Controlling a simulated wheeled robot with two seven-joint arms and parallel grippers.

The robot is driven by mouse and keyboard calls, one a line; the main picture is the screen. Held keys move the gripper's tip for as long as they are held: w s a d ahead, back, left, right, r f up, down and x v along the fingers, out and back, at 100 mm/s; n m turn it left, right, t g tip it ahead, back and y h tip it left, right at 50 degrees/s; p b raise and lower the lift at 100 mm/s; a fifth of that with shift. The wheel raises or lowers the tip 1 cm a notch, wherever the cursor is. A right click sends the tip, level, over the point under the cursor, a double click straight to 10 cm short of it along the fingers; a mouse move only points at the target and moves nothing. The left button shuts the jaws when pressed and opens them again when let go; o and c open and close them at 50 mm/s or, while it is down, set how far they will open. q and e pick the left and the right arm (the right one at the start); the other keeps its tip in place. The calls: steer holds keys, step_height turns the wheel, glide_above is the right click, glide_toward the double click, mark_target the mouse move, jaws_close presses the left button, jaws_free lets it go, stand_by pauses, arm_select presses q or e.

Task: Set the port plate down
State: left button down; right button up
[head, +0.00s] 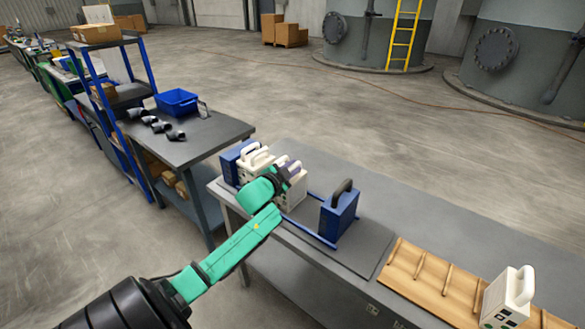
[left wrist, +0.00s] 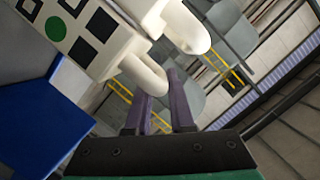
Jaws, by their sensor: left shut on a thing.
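A white port plate (head: 291,197) with a loop handle stands among white plates in the press on the near table. My left gripper (head: 293,168) is above it and shut on its handle, with the arm coming from the lower left. In the left wrist view, the purple fingers (left wrist: 165,92) close at the white handle; the plate's face (left wrist: 82,30) carries black squares and a green disc. The gripper hides part of the plate, and I cannot tell whether its underside rests on the rails. My right gripper is not in view.
The press has a blue end block (head: 230,163), blue rails (head: 298,232) and a blue block with a black handle (head: 339,211). A wooden rack (head: 428,279) at the right holds another white plate (head: 507,298). A side table (head: 195,140) bears a blue bin (head: 177,102) and dark fittings.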

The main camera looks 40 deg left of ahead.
arm_select(q)
steer(key=c, duration=0.8)
jaws_free()
steer(key=shift+s, duration=0.1)
steer(key=shift+r, duration=0.1)
steer(key=v, duration=1.2)
steer(key=shift+b, duration=0.3)
